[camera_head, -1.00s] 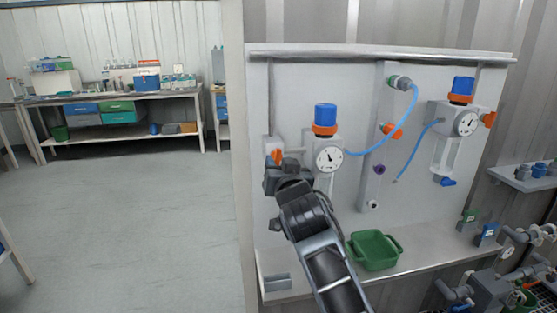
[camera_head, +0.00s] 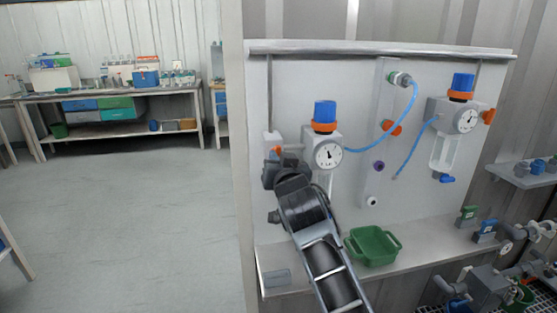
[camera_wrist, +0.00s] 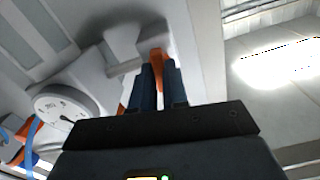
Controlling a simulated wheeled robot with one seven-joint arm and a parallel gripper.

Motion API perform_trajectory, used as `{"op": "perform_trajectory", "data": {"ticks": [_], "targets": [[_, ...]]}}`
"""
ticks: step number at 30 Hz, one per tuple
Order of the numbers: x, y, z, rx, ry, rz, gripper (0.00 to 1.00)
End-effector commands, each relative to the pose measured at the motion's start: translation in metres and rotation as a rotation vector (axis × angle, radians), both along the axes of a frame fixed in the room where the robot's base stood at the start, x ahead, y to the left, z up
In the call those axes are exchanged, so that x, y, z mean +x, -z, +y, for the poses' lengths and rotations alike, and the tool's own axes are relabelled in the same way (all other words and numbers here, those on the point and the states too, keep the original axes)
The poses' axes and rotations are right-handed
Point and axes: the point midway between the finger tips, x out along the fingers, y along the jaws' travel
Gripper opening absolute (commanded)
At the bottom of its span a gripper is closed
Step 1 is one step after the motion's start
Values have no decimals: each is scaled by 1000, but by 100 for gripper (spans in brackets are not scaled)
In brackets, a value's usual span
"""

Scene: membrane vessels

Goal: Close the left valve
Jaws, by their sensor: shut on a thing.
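The left valve's orange handle (camera_wrist: 157,62) sits between the two dark fingers of my gripper (camera_wrist: 158,85) in the wrist view, and the fingers are shut on it. In the head view a small part of the orange handle (camera_head: 275,150) shows above my gripper (camera_head: 280,165), at the left side of the panel. My gripper and arm hide most of the valve there. To its right is the left regulator with a blue cap (camera_head: 325,111), an orange ring and a round gauge (camera_head: 328,154).
The panel also bears a second regulator (camera_head: 462,82) at right, an orange handle (camera_head: 391,128) in the middle and a blue hose (camera_head: 405,125). A green tub (camera_head: 373,246) stands on the shelf (camera_head: 420,252) below. Floor at left is clear.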

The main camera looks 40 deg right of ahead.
Motion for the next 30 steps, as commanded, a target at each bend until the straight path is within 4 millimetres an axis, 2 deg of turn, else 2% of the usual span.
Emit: {"op": "perform_trajectory", "data": {"ticks": [14, 30], "targets": [[0, 4, 0, 88, 0, -62, 0], [0, 5, 0, 485, -2, -330, 0]]}}
